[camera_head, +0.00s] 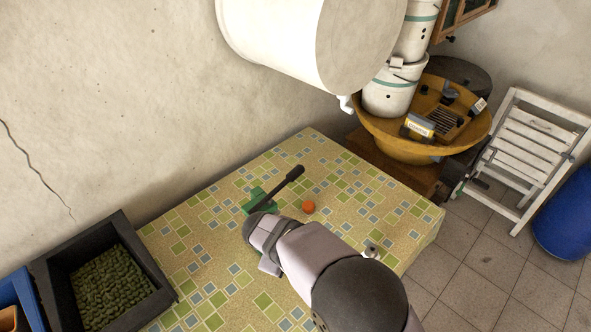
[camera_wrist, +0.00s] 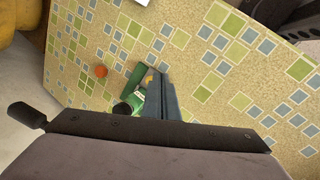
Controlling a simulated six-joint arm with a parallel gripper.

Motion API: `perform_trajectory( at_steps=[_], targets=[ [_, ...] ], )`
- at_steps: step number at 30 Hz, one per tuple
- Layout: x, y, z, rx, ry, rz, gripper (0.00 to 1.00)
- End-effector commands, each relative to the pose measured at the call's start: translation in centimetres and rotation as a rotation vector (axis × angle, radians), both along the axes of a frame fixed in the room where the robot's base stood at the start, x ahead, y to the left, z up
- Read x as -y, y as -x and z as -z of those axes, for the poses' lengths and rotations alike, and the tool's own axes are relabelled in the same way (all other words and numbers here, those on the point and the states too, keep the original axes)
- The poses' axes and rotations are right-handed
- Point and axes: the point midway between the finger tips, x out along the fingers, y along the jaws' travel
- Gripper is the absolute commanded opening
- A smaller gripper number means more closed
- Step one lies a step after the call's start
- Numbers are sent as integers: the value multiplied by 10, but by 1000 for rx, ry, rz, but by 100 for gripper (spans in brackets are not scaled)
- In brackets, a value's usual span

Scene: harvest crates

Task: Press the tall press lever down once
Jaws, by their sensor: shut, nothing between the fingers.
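The press lever (camera_head: 294,174) rises at a slant from its green base (camera_head: 256,200) on the tiled table in the head view, its black grip pointing up and right. My gripper (camera_wrist: 158,78) is shut and empty, with its fingers over the green base (camera_wrist: 136,88) in the wrist view. A black rounded end, seemingly the lever's grip (camera_wrist: 26,115), shows at the left of the wrist view, partly hidden by my gripper body. In the head view my wrist covers the near side of the base and hides the fingertips. I cannot tell whether they touch the lever.
An orange ball (camera_head: 308,206) lies right of the base. A small metal object (camera_head: 371,250) sits near the table's right edge. A dark crate (camera_head: 153,270) of green produce stands at left. A yellow basin (camera_head: 405,148) stands beyond the table. The table (camera_head: 215,235) is otherwise mostly clear.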

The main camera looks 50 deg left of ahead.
Motion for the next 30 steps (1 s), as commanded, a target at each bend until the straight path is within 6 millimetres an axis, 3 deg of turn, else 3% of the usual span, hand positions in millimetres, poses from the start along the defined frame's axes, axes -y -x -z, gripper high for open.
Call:
perform_trajectory(
  at_steps=[3, 9, 15, 19, 23, 30],
  targets=[
    [-44, -23, -24, 96, -35, -129, 0],
    [-101, -57, -84, 274, -74, -317, 0],
    [-141, -84, -159, 473, -71, -489, 0],
    [-157, -100, -204, 620, -5, -619, 0],
    [-157, -108, -217, 715, 143, -769, 0],
    [-156, -109, -217, 746, 270, -902, 0]
  ],
)
